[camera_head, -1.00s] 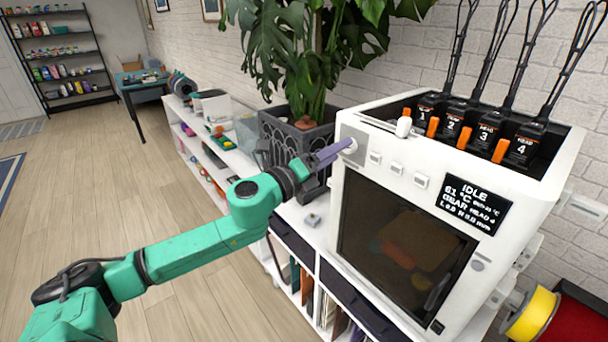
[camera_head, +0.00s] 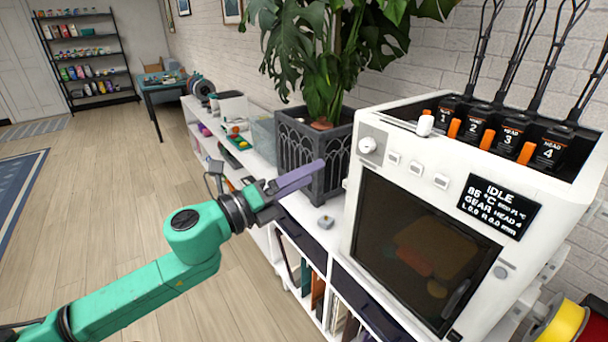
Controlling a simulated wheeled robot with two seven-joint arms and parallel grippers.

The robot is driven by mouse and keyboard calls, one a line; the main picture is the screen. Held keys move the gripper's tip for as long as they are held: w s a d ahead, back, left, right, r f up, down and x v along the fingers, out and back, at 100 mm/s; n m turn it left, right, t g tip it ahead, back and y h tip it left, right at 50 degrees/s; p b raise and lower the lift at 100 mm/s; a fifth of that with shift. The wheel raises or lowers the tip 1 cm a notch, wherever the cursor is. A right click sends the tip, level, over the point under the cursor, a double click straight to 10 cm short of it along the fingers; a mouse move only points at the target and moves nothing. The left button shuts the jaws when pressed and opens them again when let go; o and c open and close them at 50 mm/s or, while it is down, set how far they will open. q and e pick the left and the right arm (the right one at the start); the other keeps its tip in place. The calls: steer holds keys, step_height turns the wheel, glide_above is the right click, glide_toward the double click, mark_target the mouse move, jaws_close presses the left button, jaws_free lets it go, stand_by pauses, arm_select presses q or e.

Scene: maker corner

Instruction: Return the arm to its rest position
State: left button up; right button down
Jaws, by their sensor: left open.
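My left arm comes in from the lower left, and its left gripper (camera_head: 296,181) with purple fingers is open and empty. It hangs in the air in front of the plant pot, left of the white printer (camera_head: 385,165) and apart from its knob (camera_head: 368,145). The printer's display (camera_head: 500,207) reads IDLE and 86 °C. Its dark front door (camera_head: 415,255) is closed. My right gripper is not in view.
A large plant in a dark pot (camera_head: 335,165) stands left of the printer on a low white shelf. A small grey object (camera_head: 325,223) lies on the shelf top. Yellow and red spools (camera_head: 562,325) are at lower right. The wooden floor (camera_head: 130,200) at left is clear.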

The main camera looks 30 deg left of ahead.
arm_select(q)
steer(key=shift+w, duration=0.1)
stand_by(0.3)
steer(key=w+a+f+n+g+y, duration=0.1)
steer(key=a+f+n+g+y, duration=0.1)
steer(key=a+f+n+y, duration=1.2)
steer(key=s+a+f+n+g+h, duration=0.1)
steer(key=s+a+f+n+g, duration=0.15)
steer(key=f, duration=0.65)
steer(key=s+a+f+n+g+h, duration=0.15)
steer(key=a+f, duration=0.25)
steer(key=f, duration=0.4)
steer(key=s+a+f+n+g+h, duration=0.1)
steer(key=s+a+f, duration=0.2)
steer(key=f, duration=0.6)
steer(key=s+d+f+n+g+h, duration=0.1)
steer(key=s+d+f+n+g, duration=0.15)
steer(key=s+f, duration=0.55)
steer(key=s+d+f+n+g, duration=0.2)
steer(key=s+d+f, duration=0.2)
steer(key=f, duration=0.7)
steer(key=s+d+f+n+g+h, duration=0.1)
steer(key=s+d+f+g, duration=0.1)
steer(key=s+d+f, duration=0.4)
steer(key=s+d+f+n+g+h, duration=0.2)
steer(key=s+d+f, duration=0.4)
steer(key=s+d, duration=0.3)
steer(key=shift+s+d+f+g, duration=0.35)
steer(key=shift+d+g, duration=0.3)
steer(key=shift+d, duration=0.6)
